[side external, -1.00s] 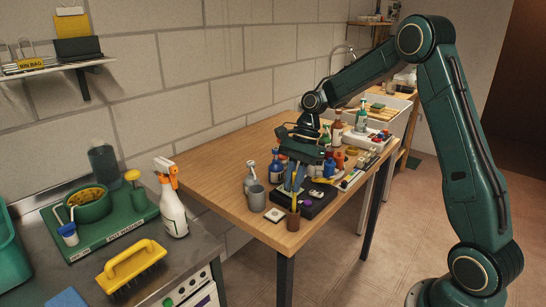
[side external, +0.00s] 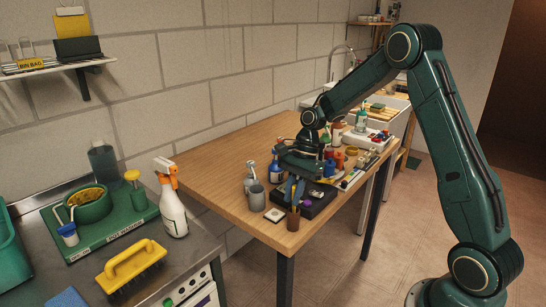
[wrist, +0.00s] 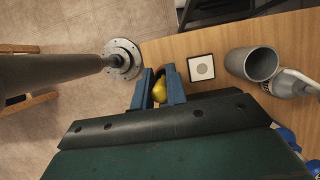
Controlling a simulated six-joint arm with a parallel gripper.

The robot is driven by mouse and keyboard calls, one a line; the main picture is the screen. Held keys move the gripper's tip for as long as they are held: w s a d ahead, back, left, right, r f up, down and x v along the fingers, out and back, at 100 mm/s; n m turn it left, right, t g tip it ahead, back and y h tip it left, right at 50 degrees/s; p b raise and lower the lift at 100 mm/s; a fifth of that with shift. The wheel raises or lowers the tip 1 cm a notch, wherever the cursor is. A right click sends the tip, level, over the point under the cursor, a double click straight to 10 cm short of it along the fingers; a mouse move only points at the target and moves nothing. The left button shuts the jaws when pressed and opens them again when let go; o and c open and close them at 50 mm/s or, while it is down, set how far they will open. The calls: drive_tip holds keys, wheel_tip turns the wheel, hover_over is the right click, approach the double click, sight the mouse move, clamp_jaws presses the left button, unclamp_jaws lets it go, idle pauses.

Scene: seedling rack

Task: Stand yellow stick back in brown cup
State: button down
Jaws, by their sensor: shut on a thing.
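My gripper (side external: 294,190) points down over the near corner of the wooden table, its blue fingers shut on the yellow stick. In the wrist view the stick's yellow end (wrist: 159,91) shows between the two blue fingers (wrist: 158,90). The brown cup (side external: 293,221) stands upright near the table's front corner, directly below the fingers in the side view. The stick's lower part is small and partly hidden there; I cannot tell whether its tip is inside the cup. In the wrist view the cup is mostly hidden behind the fingers and stick.
A black tray (side external: 318,202) with small items is close on the right. Bottles and jars crowd behind. The table's left part (side external: 215,165) is clear.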

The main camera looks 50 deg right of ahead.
drive_tip(key=c, duration=1.4)
unclamp_jaws()
drive_tip(key=v, duration=1.2)
drive_tip(key=shift+r, duration=0.15)
